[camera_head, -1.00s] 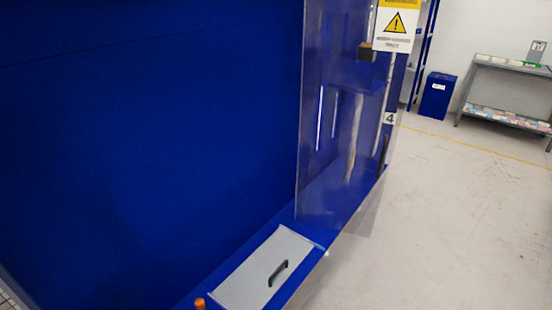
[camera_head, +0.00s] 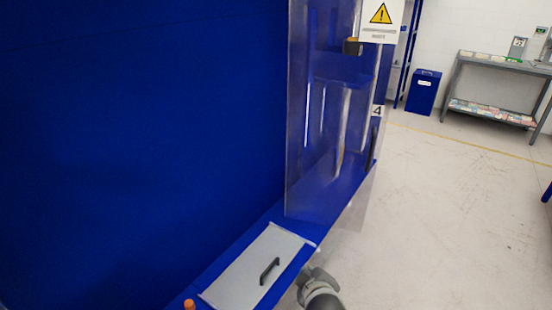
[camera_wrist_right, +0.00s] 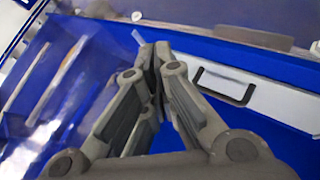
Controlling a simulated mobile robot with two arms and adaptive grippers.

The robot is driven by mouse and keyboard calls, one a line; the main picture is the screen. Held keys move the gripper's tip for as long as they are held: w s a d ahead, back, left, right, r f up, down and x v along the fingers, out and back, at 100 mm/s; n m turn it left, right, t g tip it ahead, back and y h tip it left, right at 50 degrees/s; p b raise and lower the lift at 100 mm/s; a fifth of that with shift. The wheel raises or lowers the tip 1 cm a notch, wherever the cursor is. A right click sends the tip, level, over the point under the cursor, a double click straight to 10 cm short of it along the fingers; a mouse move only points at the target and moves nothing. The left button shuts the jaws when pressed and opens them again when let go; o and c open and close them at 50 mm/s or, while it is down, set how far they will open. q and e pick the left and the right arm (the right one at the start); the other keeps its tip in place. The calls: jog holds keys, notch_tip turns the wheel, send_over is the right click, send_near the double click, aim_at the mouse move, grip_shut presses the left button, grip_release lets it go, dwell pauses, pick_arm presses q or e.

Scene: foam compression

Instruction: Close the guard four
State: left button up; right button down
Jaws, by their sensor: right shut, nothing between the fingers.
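Guard four (camera_head: 325,110) is a clear upright panel at the right end of the blue machine, with a "4" label, a warning sign and a dark vertical handle (camera_head: 372,145) near its right edge. I cannot tell exactly how far it stands open. My right gripper (camera_head: 310,275) shows at the bottom, beside the machine's blue ledge and in front of the guard, apart from the handle. In the wrist view the right gripper's fingers (camera_wrist_right: 155,52) are together and empty; a clear panel (camera_wrist_right: 60,85) shows at the left. My left gripper is out of view.
A grey cover (camera_head: 250,268) with a black handle lies on the blue ledge, an orange knob (camera_head: 189,304) near it. The floor right of the machine is clear. A blue bin (camera_head: 423,92) and a grey bench (camera_head: 500,68) stand at the back right.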

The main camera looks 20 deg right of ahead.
jog(key=w+a+r+n+t+h, duration=0.25)
jog(key=w+r+n+t, duration=0.55)
jog(key=w+r, duration=1.1)
jog(key=w+d+y+p, duration=0.1)
jog(key=w, duration=0.8)
jog(key=shift+d+f, duration=0.2)
jog(key=shift+d, duration=0.2)
